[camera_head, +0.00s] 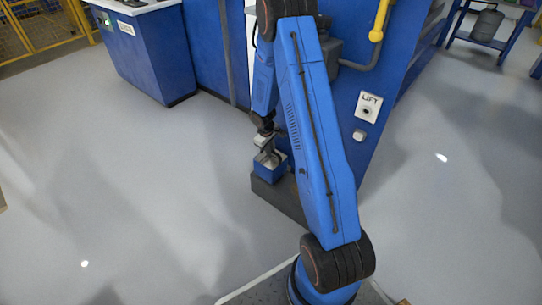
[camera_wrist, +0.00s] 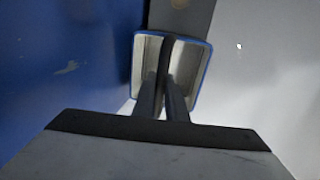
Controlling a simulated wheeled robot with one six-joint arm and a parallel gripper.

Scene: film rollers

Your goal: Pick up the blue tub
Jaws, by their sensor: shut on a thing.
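The blue tub (camera_head: 270,172) is a small open box with blue outer walls, low near the foot of the large blue machine. In the wrist view the tub (camera_wrist: 192,62) shows a pale inside, a blue rim and a dark strip across its middle. My gripper (camera_head: 267,153) is over the tub, pointing down. In the wrist view its two narrow fingers (camera_wrist: 163,100) are close together and reach to the dark strip, shut on the tub. The fingertips' contact is partly hidden, and I cannot tell whether the tub touches the dark ledge beneath it.
The grey floor (camera_head: 120,190) to the left is clear.

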